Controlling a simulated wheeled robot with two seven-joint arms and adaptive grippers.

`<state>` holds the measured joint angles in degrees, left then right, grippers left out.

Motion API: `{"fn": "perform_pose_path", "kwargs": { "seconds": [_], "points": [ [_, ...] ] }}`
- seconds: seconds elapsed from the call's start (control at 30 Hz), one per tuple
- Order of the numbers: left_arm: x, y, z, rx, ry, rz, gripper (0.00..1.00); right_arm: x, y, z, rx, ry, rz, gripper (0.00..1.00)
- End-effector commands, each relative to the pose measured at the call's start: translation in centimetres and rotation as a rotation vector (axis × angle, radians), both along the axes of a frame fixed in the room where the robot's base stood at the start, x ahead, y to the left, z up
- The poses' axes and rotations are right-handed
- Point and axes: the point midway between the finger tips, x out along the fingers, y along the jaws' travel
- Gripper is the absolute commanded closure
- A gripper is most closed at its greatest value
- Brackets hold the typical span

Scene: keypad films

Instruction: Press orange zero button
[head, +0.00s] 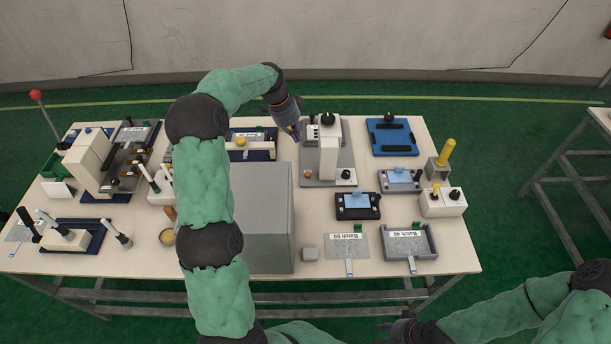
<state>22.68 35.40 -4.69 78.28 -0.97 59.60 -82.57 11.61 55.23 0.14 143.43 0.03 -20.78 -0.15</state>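A grey and white machine (329,150) with a black knob on top stands at the back middle of the table. A small panel with dark keys (312,131) shows on its left side, too small to read. A small orange button-like spot (308,174) is low on its front left. I cannot tell whether either one is the zero button. My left gripper (296,134) points down just left of the key panel; I cannot tell whether it touches. Its fingers look close together, but their gap is unclear. My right gripper (388,326) is low, in front of the table, and small in view.
A large grey box (268,218) stands left of the machine, partly behind my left arm. The front right corner (455,262) is bare.

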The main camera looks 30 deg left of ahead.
Motion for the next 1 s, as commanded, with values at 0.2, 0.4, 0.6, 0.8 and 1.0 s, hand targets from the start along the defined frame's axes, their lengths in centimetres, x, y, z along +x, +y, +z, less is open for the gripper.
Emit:
{"fn": "perform_pose_path", "kwargs": {
  "seconds": [0.2, 0.4, 0.6, 0.8, 1.0],
  "points": [
    [0.0, 0.0, -3.1, 0.000, 0.000, 0.000, 1.00, 0.0, 0.0, -3.1, 0.000, 0.000, 0.000, 0.60],
    [0.0, 0.0, -4.0, 0.000, -0.001, 0.000, 1.00, 0.0, 0.0, -4.0, 0.000, 0.000, 0.000, 0.60],
    [0.0, 0.0, -4.0, 0.000, -0.001, 0.000, 1.00, 0.0, 0.0, -4.0, 0.000, 0.000, 0.000, 0.60],
    [0.0, 0.0, -4.0, 0.000, 0.000, 0.000, 1.00, 0.0, 0.0, -4.0, 0.000, 0.000, 0.000, 0.60],
    [0.2, -0.4, -5.3, -0.001, 0.002, -0.001, 1.00, 0.0, 0.0, -4.4, 0.000, 0.000, 0.000, 0.60]
  ]
}}
